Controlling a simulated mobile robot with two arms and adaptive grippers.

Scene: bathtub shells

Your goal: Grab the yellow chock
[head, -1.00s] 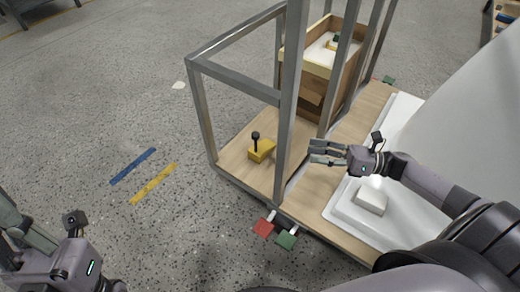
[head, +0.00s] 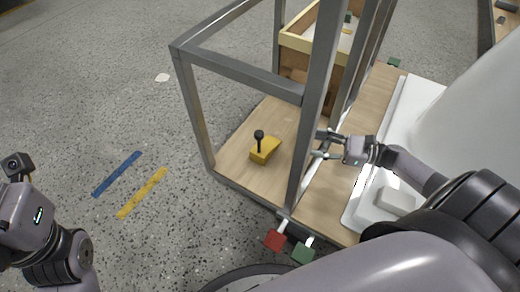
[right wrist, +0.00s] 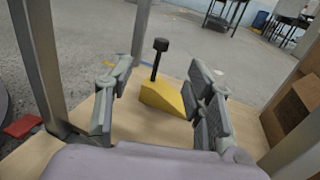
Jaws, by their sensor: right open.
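The yellow chock (head: 265,151), a wedge with an upright black knob handle, stands on the wooden shelf inside the grey metal frame. It also shows in the right wrist view (right wrist: 164,97), between and beyond the fingers. My right gripper (head: 322,147) is open and empty, to the right of the chock at the frame's post, which hides part of it in the head view. In the right wrist view its two fingers (right wrist: 158,108) are spread on either side of the chock, apart from it. My left arm shows at the lower left of the head view, but its fingers are out of the picture.
Grey metal posts (head: 314,110) stand close to my right gripper. A wooden box (head: 296,42) is behind on the shelf. A white block (head: 396,198) lies on the white tray at right. Red (head: 275,240) and green (head: 303,252) tags stick out at the front edge.

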